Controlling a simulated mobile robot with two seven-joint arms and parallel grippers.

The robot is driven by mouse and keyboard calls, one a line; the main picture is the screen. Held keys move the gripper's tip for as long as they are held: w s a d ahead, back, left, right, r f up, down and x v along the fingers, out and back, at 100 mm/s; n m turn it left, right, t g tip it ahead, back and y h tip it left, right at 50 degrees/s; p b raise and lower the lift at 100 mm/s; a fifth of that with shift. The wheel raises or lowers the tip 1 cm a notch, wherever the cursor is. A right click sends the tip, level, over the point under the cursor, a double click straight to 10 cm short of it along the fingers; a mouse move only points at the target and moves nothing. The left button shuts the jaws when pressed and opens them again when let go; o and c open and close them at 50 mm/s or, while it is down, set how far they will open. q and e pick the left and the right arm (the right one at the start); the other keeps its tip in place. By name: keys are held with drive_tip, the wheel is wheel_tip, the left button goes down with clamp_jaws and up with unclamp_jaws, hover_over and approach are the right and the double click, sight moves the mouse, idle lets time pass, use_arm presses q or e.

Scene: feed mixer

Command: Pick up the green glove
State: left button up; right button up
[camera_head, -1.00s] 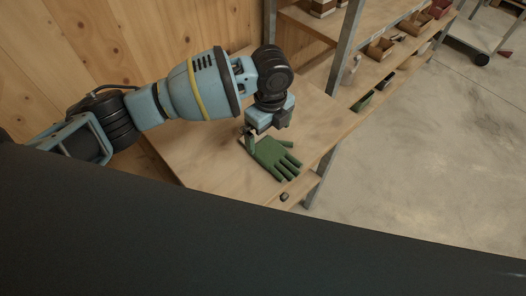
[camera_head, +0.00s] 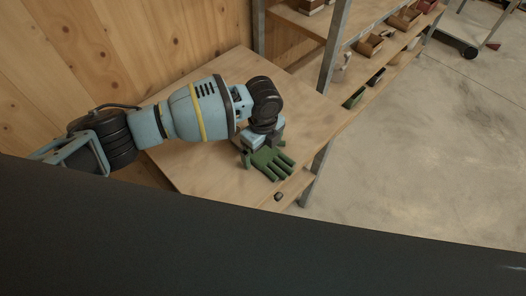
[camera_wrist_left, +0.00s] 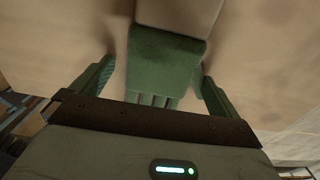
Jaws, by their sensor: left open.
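A green glove (camera_head: 272,166) lies flat on the wooden tabletop (camera_head: 215,170) near its front right edge, its fingers spread toward the lower right. My left gripper (camera_head: 260,152) is low over the glove's rear part and hides it in the head view. In the left wrist view the green glove (camera_wrist_left: 165,65) lies between the two fingers of my open left gripper (camera_wrist_left: 158,75), with small gaps at both sides. A beige piece joins the glove's far end there. I cannot tell whether the fingers touch the table. My right gripper is in neither view.
A small dark object (camera_head: 278,197) lies on a lower board by the table's front edge. A metal-post shelf (camera_head: 335,45) with several bins stands behind and to the right. A wooden wall (camera_head: 120,50) is at the left. The tabletop left of the glove is bare.

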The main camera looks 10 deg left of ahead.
sight(263, 151)
use_arm(q)
drive_tip(key=shift+f, duration=0.1)
drive_tip(key=c, duration=1)
drive_tip(key=shift+c, duration=0.2)
drive_tip(key=shift+r, duration=0.7)
wheel_tip(263, 151, up, 2)
drive_tip(key=shift+r, duration=0.15)
drive_tip(key=s+d+r, duration=0.1)
drive_tip(key=s+d, duration=0.9)
drive_tip(key=d, duration=0.2)
drive_tip(key=shift+d+r, duration=0.2)
